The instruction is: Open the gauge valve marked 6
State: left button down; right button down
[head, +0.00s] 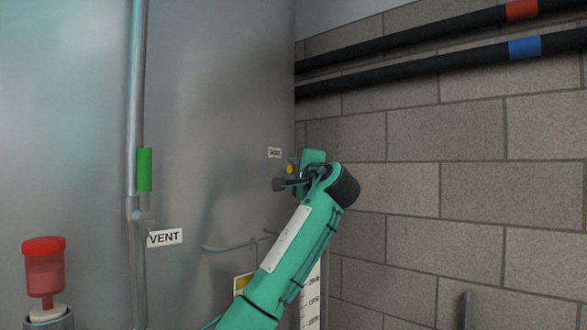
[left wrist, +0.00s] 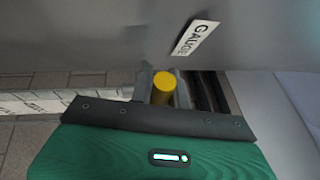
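The gauge valve shows as a yellow knob (head: 290,169) on the tank wall in the head view, below a small white label (head: 274,153). In the left wrist view the yellow knob (left wrist: 163,84) lies between the fingers, below a tilted label reading GAUGE (left wrist: 195,38). I see no number 6. My left gripper (head: 287,181) is at the knob, its dark fingers against the grey wall. In the left wrist view the gripper (left wrist: 165,90) has a finger on each side of the knob; whether they touch it I cannot tell. My right gripper is out of view.
A vertical pipe with a green band (head: 144,169) and a VENT label (head: 165,237) stand left. A red-capped vessel (head: 44,270) is at lower left. A thin bent rod (head: 228,247) and a white scale (head: 312,300) lie near my arm. Black pipes (head: 400,84) cross the block wall above.

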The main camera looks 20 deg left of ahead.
pick_arm(q)
jog(key=shift+w+d+f+n+g+y+b, duration=0.2)
jog(key=shift+f+n+y+b, duration=0.4)
jog(key=shift+n+b, duration=0.7)
jog(key=shift+w+a+f+n+g+y+b, duration=0.15)
jog(key=shift+f+n+g+y+b, duration=0.25)
jog(key=shift+n+y+b, duration=0.85)
jog(key=shift+w+d+f+n+g+y+b, duration=0.15)
jog(key=shift+f+n+b, duration=0.55)
jog(key=shift+n, duration=1.15)
jog(key=shift+s+a+r, duration=0.1)
jog(key=c, duration=1.3)
grip_release()
jog(key=shift+c, duration=0.2)
